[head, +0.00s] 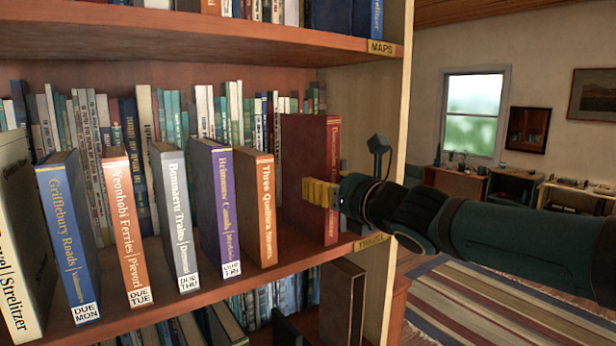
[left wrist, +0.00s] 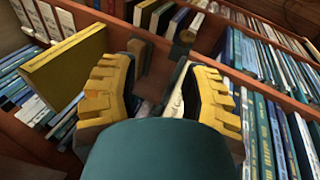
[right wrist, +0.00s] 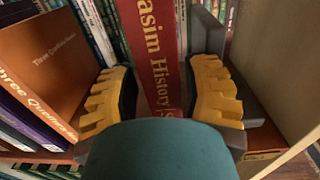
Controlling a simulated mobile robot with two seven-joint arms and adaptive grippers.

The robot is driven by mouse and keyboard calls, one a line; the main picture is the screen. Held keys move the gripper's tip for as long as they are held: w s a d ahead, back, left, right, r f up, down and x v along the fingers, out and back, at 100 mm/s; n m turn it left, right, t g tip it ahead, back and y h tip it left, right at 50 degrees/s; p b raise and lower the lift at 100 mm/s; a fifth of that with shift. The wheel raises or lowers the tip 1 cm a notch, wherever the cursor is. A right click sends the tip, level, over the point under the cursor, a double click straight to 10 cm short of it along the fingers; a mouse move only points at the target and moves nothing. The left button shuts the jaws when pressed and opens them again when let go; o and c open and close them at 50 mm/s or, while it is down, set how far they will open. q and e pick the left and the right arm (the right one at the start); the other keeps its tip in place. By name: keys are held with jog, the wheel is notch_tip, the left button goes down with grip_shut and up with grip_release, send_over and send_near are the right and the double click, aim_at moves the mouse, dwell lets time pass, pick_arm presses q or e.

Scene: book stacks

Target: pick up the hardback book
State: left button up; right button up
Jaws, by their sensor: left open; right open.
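A thick dark red hardback book (head: 305,165) stands upright at the right end of the middle shelf. Its spine, with partly hidden gold lettering, faces out. In the right wrist view the red spine (right wrist: 160,50) runs between the two yellow fingers. My right gripper (head: 322,193) is open, with one finger on either side of the spine; I cannot tell whether the pads touch it. My left gripper (left wrist: 160,72) is out of the head view. Its wrist view shows it open, with nothing clearly between its fingers, over shelves of books.
An orange book (head: 267,215) stands left of the red one, with a gap between. Several labelled books, such as a blue one (head: 70,235), line the shelf further left. The shelf's end panel (head: 398,130) is close on the right. A yellow book (left wrist: 62,68) is near my left gripper.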

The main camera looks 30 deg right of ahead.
aim_at(308, 176)
jog(key=w, duration=0.3)
jog(key=shift+w+f, duration=0.1)
jog(key=shift+w, duration=0.15)
grip_shut()
